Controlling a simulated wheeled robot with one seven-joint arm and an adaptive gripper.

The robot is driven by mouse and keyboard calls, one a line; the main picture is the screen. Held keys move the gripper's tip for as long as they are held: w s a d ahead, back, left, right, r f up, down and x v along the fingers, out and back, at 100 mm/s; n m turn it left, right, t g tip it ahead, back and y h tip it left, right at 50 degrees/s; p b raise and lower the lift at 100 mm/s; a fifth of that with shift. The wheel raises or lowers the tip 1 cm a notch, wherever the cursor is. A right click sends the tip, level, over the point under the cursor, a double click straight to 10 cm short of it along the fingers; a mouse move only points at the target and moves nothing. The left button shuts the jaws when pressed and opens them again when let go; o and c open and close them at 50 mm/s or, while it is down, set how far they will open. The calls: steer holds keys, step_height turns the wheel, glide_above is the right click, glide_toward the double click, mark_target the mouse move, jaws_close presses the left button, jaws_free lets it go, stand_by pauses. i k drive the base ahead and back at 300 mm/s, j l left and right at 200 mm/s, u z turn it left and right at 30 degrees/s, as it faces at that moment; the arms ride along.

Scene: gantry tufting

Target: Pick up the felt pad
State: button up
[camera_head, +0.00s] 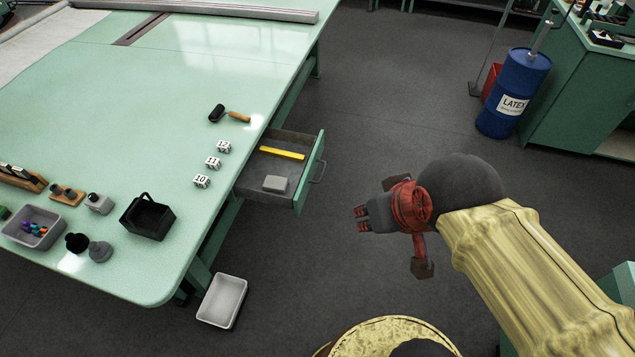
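A light grey block-like pad (275,184), which looks like the felt pad, lies flat in the open drawer (307,185) on the right side of the green table. It is near the drawer's front part, below a yellow strip. My gripper (361,219) is to the right of the drawer, over the dark floor and apart from the pad. The pad's top is in plain view.
The yellow strip (282,153) shares the drawer. Numbered white blocks (213,162), a roller (230,115) and a black basket (148,216) stand on the green table (120,110). A white bin (222,301) is on the floor. A blue barrel (513,94) stands at back right.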

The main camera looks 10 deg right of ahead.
mark_target(273, 184)
steer(key=u, duration=1.4)
steer(key=z, duration=1.05)
steer(key=u, duration=0.55)
steer(key=i+l+u, duration=0.3)
steer(key=l+u, duration=0.35)
steer(key=i+l+u, duration=0.1)
steer(key=l+u, duration=0.2)
steer(key=i+l, duration=0.1)
steer(key=l, duration=0.5)
steer(key=i+l+u, duration=0.1)
steer(key=l, duration=0.5)
